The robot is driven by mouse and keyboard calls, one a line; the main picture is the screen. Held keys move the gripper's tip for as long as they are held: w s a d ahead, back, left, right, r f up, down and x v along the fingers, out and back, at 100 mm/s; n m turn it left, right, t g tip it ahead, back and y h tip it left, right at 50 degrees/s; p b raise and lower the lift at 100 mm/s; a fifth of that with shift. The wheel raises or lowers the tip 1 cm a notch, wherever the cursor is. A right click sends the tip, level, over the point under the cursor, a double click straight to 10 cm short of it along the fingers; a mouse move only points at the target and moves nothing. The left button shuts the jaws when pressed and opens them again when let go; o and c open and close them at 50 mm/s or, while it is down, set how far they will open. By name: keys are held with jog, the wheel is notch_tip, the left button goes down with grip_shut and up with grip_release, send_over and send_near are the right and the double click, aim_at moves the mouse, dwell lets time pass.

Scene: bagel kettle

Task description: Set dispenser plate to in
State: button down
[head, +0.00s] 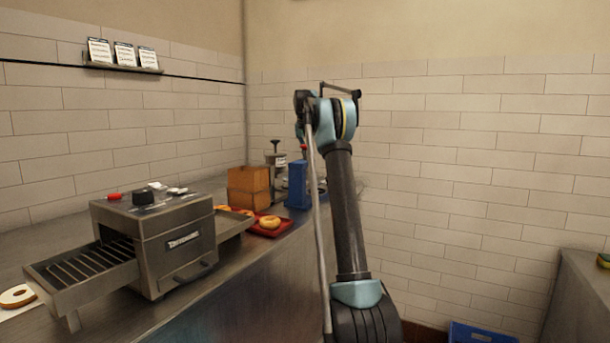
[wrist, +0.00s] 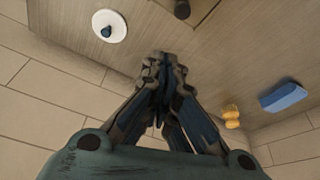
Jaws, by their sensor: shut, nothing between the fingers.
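I cannot pick out a dispenser plate for certain. In the head view, a grey cylinder with a black knobbed top (head: 276,160), possibly the dispenser, stands at the far end of the counter. A blue upright block (head: 297,185) stands just in front of it, partly beside my arm. My gripper (wrist: 165,62) shows in the wrist view with its fingers together and nothing between them. In that view a white disc with a dark knob (wrist: 109,26) is left of the fingertips. My gripper is mostly hidden behind my arm in the head view.
A steel toaster (head: 155,245) with a wire conveyor stands on the counter, a bagel (head: 17,296) at its left. A blue item (wrist: 283,97) and yellow-orange items (wrist: 231,115) are right of my gripper.

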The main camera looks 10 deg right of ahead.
jog(key=x, duration=0.3)
jog(key=w+x, duration=0.1)
jog(key=x, duration=0.3)
jog(key=a+x, duration=0.1)
jog(key=x, duration=0.3)
jog(key=shift+w+r, duration=0.15)
jog(key=shift+w, duration=0.2)
jog(key=shift+s+a+r, duration=0.15)
jog(key=shift+s, duration=0.3)
jog(key=shift+s+a+r, duration=0.1)
jog(key=shift+s+r, duration=0.05)
jog(key=shift+s, duration=0.3)
jog(key=shift+s+a+r, duration=0.1)
jog(key=shift+s+a, duration=0.1)
jog(key=shift+s, duration=0.3)
jog(key=shift+s+a, duration=0.15)
jog(key=shift+s, duration=0.35)
